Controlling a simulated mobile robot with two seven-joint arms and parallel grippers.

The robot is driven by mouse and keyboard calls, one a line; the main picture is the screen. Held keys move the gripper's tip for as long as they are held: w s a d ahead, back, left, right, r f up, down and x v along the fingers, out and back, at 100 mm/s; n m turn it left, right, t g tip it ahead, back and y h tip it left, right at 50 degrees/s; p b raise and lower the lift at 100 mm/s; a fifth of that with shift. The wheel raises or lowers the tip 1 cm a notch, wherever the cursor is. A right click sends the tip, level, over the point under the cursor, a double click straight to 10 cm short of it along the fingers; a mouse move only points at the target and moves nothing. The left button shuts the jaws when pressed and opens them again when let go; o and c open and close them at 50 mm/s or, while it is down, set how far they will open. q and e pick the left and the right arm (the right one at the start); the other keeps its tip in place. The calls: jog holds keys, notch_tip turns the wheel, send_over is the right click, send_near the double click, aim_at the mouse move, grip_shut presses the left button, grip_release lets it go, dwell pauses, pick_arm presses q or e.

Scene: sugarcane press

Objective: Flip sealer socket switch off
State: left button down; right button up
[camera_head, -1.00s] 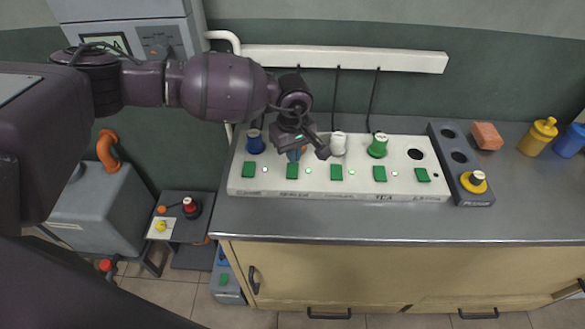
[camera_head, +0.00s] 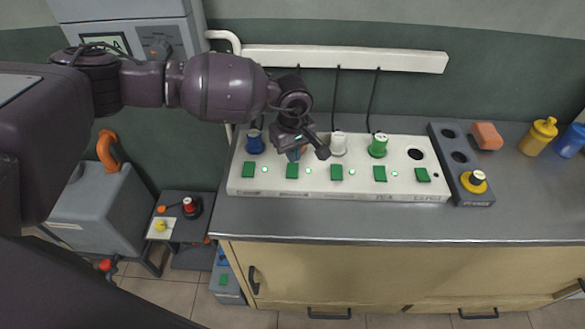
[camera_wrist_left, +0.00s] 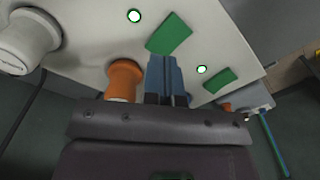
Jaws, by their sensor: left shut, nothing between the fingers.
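A white socket strip (camera_head: 340,190) lies on the grey counter with a row of green rocker switches, plugs and small lamps. Its printed labels are too small to read, so I cannot tell which switch is the sealer's. My left gripper (camera_head: 293,155) is shut and empty, with blue fingertips above the strip just behind the second green switch (camera_head: 292,171). In the left wrist view the fingertips (camera_wrist_left: 166,72) are beside an orange plug (camera_wrist_left: 123,80), close to a green switch (camera_wrist_left: 169,34). The lamps by most switches glow green; the rightmost is dark. My right gripper is not in view.
A blue plug (camera_head: 255,142), a white plug (camera_head: 338,144) and a green plug (camera_head: 377,146) stand in the strip, cords rising behind some. A grey holder with a yellow plug (camera_head: 473,181) is at right. The counter front is clear.

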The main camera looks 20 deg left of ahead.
pick_arm(q)
jog(key=shift+f+b, duration=0.6)
jog(key=shift+f, duration=0.75)
dwell(0.8)
jog(key=shift+r, duration=0.1)
jog(key=shift+r+p, duration=0.3)
jog(key=shift+r, duration=0.2)
jog(key=shift+r+p, duration=1.2)
jog(key=shift+r, duration=1.8)
